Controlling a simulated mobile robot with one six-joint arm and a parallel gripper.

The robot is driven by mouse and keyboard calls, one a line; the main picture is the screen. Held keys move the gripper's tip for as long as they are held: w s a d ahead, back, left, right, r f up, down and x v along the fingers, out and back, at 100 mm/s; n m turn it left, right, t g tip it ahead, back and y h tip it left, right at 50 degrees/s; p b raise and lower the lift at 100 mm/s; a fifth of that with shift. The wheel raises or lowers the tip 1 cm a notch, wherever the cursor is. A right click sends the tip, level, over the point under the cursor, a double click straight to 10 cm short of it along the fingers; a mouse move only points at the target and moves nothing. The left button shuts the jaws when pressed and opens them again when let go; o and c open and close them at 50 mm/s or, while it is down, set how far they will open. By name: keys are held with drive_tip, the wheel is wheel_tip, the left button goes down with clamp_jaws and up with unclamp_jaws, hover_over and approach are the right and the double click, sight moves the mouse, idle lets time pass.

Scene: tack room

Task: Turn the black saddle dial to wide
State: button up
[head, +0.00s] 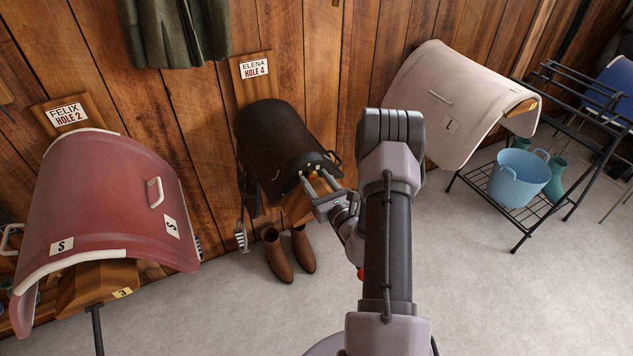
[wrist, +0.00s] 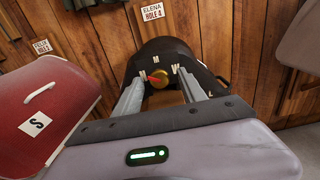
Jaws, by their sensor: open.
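The black saddle (head: 285,140) sits on a wall rack under the ELENA HOLE 4 sign. Its dial (wrist: 159,79), a gold knob with a red pointer, is on the end facing me. In the wrist view the pointer aims left, toward a small white label (wrist: 142,74) that looks like N. An M label (wrist: 156,59) is above the knob and a W label (wrist: 176,67) is at its upper right. My gripper (wrist: 160,76) is open, its fingers on either side of the knob with gaps. I cannot tell whether the fingertips reach its depth.
A red saddle (head: 110,205) hangs at the left and a cream saddle (head: 455,100) at the right. Brown boots (head: 290,252) stand below the black saddle. A metal rack (head: 520,215) at the right holds a blue bucket (head: 520,175).

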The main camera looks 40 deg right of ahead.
clamp_jaws()
